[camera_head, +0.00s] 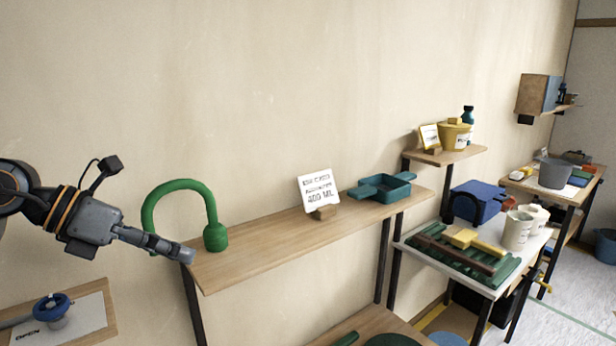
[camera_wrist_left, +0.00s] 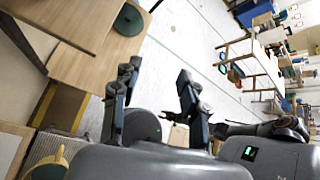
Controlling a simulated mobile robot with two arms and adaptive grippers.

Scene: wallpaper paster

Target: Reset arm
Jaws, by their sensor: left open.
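My left arm comes in from the left in the head view, and its gripper (camera_head: 160,243) is at the left end of the wooden shelf, close to a green curved spout (camera_head: 213,200). Whether it touches the spout cannot be told. In the left wrist view the two fingers of the left gripper (camera_wrist_left: 155,100) are apart with nothing between them. The right gripper is not clearly seen in either view.
The shelf (camera_head: 270,241) bears a white sign (camera_head: 319,188) and a teal tray (camera_head: 384,187). A blue valve (camera_head: 51,307) is on a board at lower left. A table (camera_head: 478,288) with pots and a green rack stands right. Bare wall is above the shelf.

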